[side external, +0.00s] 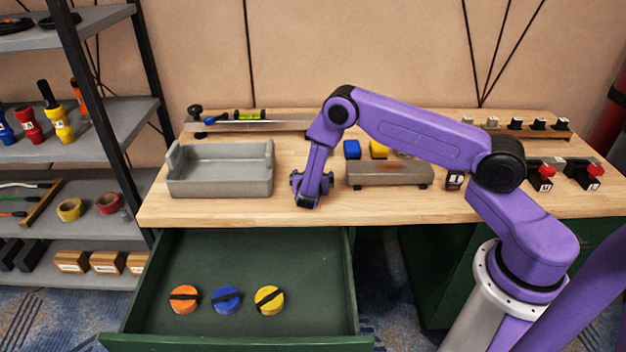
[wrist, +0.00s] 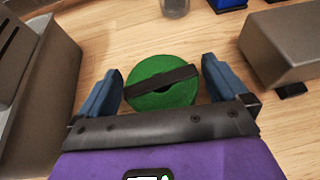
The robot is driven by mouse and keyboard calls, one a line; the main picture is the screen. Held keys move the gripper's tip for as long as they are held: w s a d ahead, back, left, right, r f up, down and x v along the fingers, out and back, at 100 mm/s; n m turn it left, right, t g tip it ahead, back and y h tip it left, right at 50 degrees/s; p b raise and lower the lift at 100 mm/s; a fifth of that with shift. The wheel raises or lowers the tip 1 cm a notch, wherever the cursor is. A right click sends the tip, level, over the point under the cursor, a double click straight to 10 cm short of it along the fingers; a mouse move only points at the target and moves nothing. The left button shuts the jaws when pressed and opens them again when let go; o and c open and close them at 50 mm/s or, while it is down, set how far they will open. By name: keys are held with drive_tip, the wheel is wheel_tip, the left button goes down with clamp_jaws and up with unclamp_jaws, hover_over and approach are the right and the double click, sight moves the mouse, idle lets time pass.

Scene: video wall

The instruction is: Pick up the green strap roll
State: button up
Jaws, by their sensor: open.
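The green strap roll (wrist: 160,93) lies flat on the wooden table in the wrist view, a round green disc with a black band across it. My gripper (wrist: 166,90) is open, with one blue finger to the left of the roll and the other to its right. The roll sits between the fingers, and I see small gaps on both sides. In the side external view my gripper (side external: 312,200) is low at the tabletop, and the roll is hidden behind it.
A grey tray (side external: 220,184) stands left of my gripper and a grey platform (side external: 390,174) stands to the right. Below, an open green drawer (side external: 240,330) holds an orange roll (side external: 184,307), a blue roll (side external: 227,306) and a yellow roll (side external: 269,307). A shelf (side external: 70,144) stands at the left.

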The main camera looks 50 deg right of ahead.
drive_tip(key=c, duration=1.1)
drive_tip(key=shift+r, duration=0.1)
